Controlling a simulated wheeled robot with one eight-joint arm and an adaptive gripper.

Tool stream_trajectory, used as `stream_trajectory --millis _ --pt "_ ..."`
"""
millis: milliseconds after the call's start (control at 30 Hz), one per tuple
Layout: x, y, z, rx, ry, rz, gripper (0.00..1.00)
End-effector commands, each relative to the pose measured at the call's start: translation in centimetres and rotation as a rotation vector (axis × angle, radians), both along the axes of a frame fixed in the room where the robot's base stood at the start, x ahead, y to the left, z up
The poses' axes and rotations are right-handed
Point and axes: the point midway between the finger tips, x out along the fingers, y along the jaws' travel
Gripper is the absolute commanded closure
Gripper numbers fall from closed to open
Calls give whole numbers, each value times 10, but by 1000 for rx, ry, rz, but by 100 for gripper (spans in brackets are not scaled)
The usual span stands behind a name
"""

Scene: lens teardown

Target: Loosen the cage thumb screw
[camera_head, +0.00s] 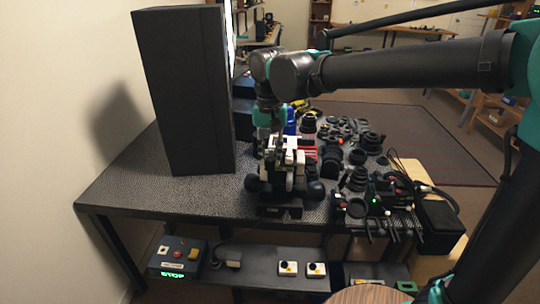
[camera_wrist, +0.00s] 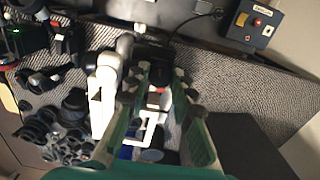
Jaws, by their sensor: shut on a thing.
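The cage (camera_head: 285,172), a white and black assembly with dark round knobs at its sides, stands near the front edge of the table. My gripper (camera_head: 276,138) reaches down onto its top from above. In the wrist view my gripper's two fingers (camera_wrist: 158,88) converge on a small part between white pieces of the cage (camera_wrist: 103,92). The gripper is shut on that part, which I take for the cage thumb screw. The screw is mostly hidden by the fingers, and its turn cannot be read.
A tall black panel (camera_head: 182,90) stands on the table (camera_head: 130,190) to the left. Several dark lens parts (camera_head: 345,130) crowd the right side. A device with a green light (camera_head: 376,203) stands at the front right. A control box (camera_head: 177,257) sits below.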

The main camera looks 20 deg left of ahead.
Motion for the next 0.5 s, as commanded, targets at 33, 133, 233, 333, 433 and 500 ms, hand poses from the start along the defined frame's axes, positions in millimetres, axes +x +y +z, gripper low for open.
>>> stream_trajectory --millis 33,133,233,333,433,500 --pt "0 0 0 0 0 43 100" --pt "0 0 0 0 0 138 100" --pt "0 0 0 0 0 234 100" --pt "0 0 0 0 0 329 100" --pt "0 0 0 0 0 424 100" --pt "0 0 0 0 0 491 100"
